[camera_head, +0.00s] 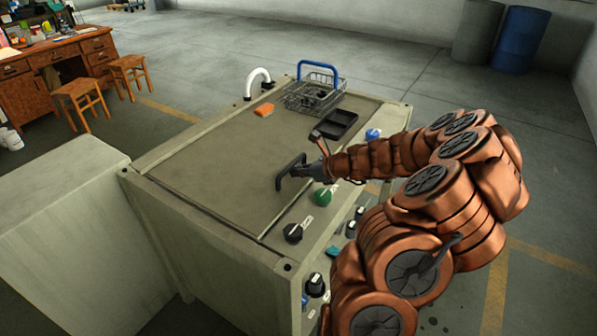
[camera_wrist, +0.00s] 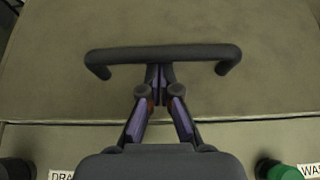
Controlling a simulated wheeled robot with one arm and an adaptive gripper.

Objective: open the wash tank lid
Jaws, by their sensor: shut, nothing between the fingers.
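The wash tank lid (camera_head: 215,165) is a flat grey-green panel on top of the tank cabinet, and it lies closed. Its dark bar handle (camera_head: 290,171) stands near the front edge. The handle also spans the middle of the wrist view (camera_wrist: 165,55). My gripper (camera_head: 299,171) is at the handle from the front side, with its fingers shut and nothing between them. In the wrist view the fingertips (camera_wrist: 160,72) meet just at or under the middle of the bar. I cannot tell whether they touch it.
A wire basket (camera_head: 313,95) with a blue handle, a black tray (camera_head: 333,125) and an orange block (camera_head: 264,109) sit on the cabinet's far part. A green knob (camera_head: 323,196) and black knob (camera_head: 293,233) line the front strip. A pale box (camera_head: 60,210) adjoins the left.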

